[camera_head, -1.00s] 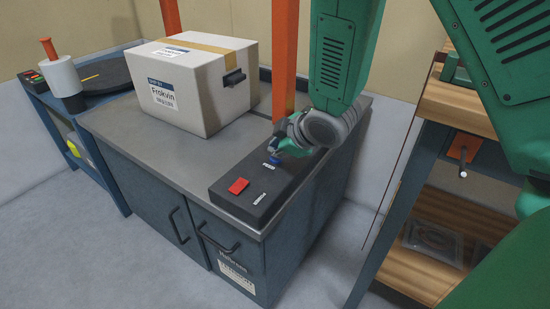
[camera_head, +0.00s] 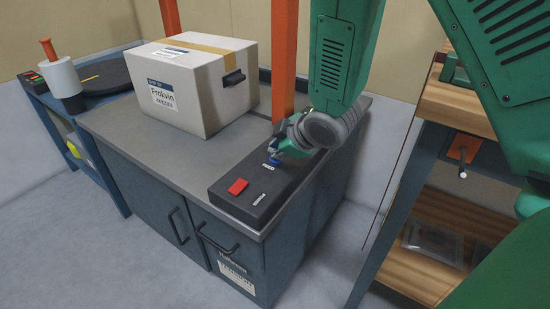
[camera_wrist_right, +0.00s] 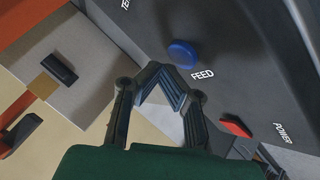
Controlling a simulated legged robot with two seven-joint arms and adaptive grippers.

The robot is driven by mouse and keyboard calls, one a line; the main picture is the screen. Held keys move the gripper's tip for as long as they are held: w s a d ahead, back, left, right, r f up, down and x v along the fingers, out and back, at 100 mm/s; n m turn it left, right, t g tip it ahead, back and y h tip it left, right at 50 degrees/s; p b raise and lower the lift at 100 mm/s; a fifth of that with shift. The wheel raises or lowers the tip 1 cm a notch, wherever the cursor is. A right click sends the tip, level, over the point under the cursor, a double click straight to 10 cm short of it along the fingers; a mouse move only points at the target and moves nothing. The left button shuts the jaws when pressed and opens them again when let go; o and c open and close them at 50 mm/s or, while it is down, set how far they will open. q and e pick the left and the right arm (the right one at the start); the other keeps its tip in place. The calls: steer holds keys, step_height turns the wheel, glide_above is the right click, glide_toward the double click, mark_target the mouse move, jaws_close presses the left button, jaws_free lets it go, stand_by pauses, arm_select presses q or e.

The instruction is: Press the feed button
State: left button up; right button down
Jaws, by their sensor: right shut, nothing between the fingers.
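The blue feed button (camera_head: 274,160) is on the dark control box at the counter's right front, beside the label FEED. My right gripper (camera_head: 277,152) is shut and empty, right at the button from above and partly covering it. In the right wrist view the round blue button (camera_wrist_right: 183,53) stands just beyond the fingertips of my right gripper (camera_wrist_right: 158,70). I cannot tell if they touch or if the button is pressed down. My left gripper is not in view.
The control box (camera_head: 225,201) also carries a red power switch (camera_head: 237,186). A white carton (camera_head: 205,105) stands behind it on the grey counter (camera_head: 135,127). An orange post (camera_head: 284,60) rises near my right arm. A wooden shelf unit (camera_head: 430,230) is at the right.

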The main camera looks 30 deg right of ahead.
steer(key=shift+f, duration=0.3)
steer(key=shift+f, duration=0.45)
stand_by(0.5)
stand_by(0.3)
steer(key=shift+r+p, duration=0.75)
steer(key=shift+r, duration=0.15)
step_height(320, 180, up, 5)
steer(key=p, duration=0.5)
steer(key=shift+s+f, duration=0.1)
stand_by(0.6)
